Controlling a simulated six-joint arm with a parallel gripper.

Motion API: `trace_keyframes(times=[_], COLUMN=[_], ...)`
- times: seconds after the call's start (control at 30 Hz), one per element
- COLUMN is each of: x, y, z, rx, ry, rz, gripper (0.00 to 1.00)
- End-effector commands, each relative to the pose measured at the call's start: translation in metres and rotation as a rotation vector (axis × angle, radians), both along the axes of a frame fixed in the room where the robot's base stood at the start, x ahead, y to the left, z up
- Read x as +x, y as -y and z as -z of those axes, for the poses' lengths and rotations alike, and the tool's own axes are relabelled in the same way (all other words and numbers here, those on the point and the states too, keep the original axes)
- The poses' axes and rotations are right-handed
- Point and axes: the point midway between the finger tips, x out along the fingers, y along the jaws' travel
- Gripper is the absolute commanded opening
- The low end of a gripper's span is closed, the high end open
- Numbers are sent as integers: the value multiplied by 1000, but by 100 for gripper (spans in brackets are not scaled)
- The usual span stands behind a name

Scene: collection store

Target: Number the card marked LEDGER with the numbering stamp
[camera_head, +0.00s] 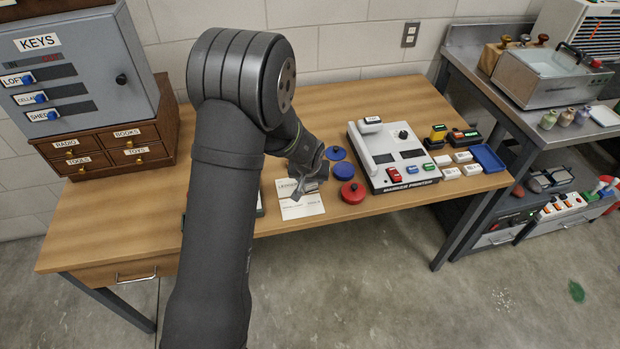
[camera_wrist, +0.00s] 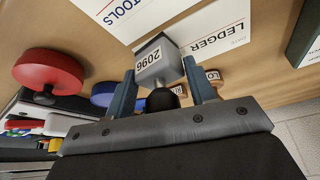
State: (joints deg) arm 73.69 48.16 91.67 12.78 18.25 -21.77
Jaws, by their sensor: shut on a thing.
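My gripper (camera_head: 304,188) hangs low over the front of the wooden table, just above the white LEDGER card (camera_head: 302,209). The LEDGER card (camera_wrist: 228,38) lies beyond and right of the stamp in that view. A TOOLS card (camera_wrist: 100,25) lies to its left. Whether the stamp touches a card cannot be told. My arm and gripper hide part of the table.
A red round object (camera_head: 353,192) and blue round objects (camera_head: 344,170) stand right of the card. A marker printer (camera_head: 400,160) is further right, by a blue tray (camera_head: 488,157). Drawers (camera_head: 105,148) and a KEYS cabinet (camera_head: 75,75) stand at the left. The left front table is clear.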

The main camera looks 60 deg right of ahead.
Motion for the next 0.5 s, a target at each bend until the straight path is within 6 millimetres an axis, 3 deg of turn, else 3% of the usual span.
trace_keyframes(times=[0.27, 0.5], x=[-1, 0], y=[-2, -1], z=[1, -17], rx=[6, 2], ry=[-2, 0], rz=[0, 0], gripper=[34, 34])
